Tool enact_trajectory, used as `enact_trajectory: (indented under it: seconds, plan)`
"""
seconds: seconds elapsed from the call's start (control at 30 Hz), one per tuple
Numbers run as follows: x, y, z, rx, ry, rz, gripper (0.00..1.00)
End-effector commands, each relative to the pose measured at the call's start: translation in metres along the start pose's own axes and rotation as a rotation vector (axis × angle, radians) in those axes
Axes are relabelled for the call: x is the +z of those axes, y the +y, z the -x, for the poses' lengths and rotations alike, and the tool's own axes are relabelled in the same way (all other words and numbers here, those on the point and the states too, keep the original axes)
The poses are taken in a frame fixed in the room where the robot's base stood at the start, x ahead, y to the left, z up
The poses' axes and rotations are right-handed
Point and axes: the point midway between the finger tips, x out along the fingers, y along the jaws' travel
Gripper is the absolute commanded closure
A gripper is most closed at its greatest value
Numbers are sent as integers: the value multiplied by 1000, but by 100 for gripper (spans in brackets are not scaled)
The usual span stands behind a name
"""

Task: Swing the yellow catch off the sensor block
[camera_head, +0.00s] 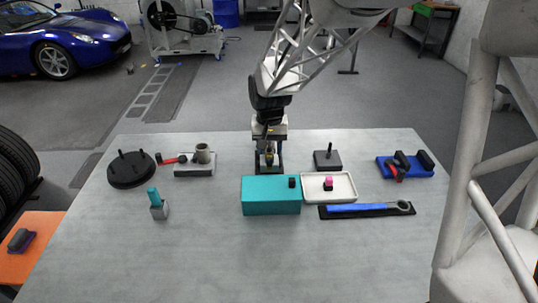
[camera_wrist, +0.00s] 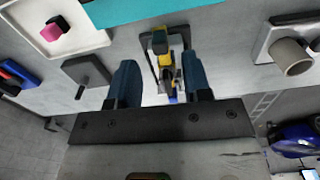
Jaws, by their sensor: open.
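The yellow catch (camera_wrist: 165,64) shows in the wrist view, with a dark knob (camera_wrist: 159,43) at its upper end. It lies between the two dark fingers of my gripper (camera_wrist: 162,75), with gaps on both sides. A pale frame or body around the catch may be the sensor block, but I cannot make out its shape. In the head view my gripper (camera_head: 268,165) points down just behind the teal box (camera_head: 270,198). There the gripper largely hides the catch. My gripper is open and holds nothing.
Right of the teal box are a white tray (camera_head: 343,197) with a pink-topped piece, a dark block with a post (camera_head: 327,160) and a blue-handled wrench (camera_head: 367,208). A grey block with a cup (camera_head: 195,170) stands left. The table's front is clear.

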Motion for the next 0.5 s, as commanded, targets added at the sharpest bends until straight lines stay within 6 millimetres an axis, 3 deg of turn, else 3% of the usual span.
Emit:
enact_trajectory:
  seconds: [0.3, 0.5]
  plan:
    - [0, 0, -37, 0, -1, 0, 55]
    - [0, 0, -47, 0, -1, 0, 55]
